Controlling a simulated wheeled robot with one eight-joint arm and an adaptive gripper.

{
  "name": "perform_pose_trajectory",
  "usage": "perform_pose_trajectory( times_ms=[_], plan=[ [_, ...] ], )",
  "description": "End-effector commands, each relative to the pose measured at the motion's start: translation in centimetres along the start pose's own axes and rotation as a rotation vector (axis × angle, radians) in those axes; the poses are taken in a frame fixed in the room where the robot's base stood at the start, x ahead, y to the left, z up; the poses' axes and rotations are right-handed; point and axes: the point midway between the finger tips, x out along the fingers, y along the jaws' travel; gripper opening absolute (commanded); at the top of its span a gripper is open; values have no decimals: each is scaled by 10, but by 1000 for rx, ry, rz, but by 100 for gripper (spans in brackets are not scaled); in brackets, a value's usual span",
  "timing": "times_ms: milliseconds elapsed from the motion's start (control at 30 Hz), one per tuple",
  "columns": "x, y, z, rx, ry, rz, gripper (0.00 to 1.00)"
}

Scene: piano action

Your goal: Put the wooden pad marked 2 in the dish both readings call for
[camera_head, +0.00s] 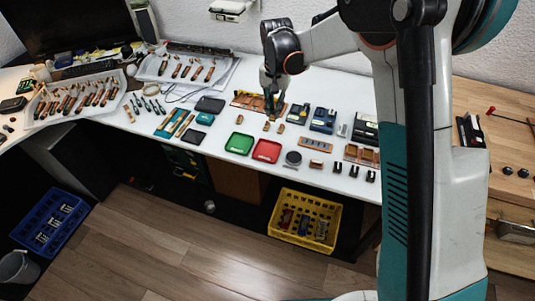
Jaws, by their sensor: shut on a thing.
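My gripper (271,104) points down over the middle of the white table and is shut on a small brownish piece, seemingly a wooden pad (272,117). No number is legible on it. Small wooden pads lie on the table just below, one at left (267,127) and one at right (281,128); another lies farther left (240,119). A green dish (239,143) and a red dish (266,150) stand side by side in front, looking empty. Two dark blue boxes (298,113) (323,120) stand right of my gripper; any readings are too small to tell.
A wooden rack (247,101) lies behind my gripper. Dark trays (210,104) lie left. A yellow crate (303,220) stands below the table's front edge.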

Motion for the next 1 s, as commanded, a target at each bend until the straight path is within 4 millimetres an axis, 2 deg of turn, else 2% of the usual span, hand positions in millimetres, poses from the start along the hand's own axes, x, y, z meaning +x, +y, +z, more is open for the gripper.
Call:
perform_pose_trajectory(
  times_ms=[33, 167, 267, 700, 833, 1000],
  plan=[
    [-3, -12, 0, 11, 0, 0, 0],
    [0, -24, -2, 35, 0, 0, 0],
    [19, -25, -2, 39, 0, 0, 0],
    [125, -24, -2, 37, 0, 0, 0],
    [143, -24, -2, 37, 0, 0, 0],
    [152, -24, -1, 37, 0, 0, 0]
  ],
)
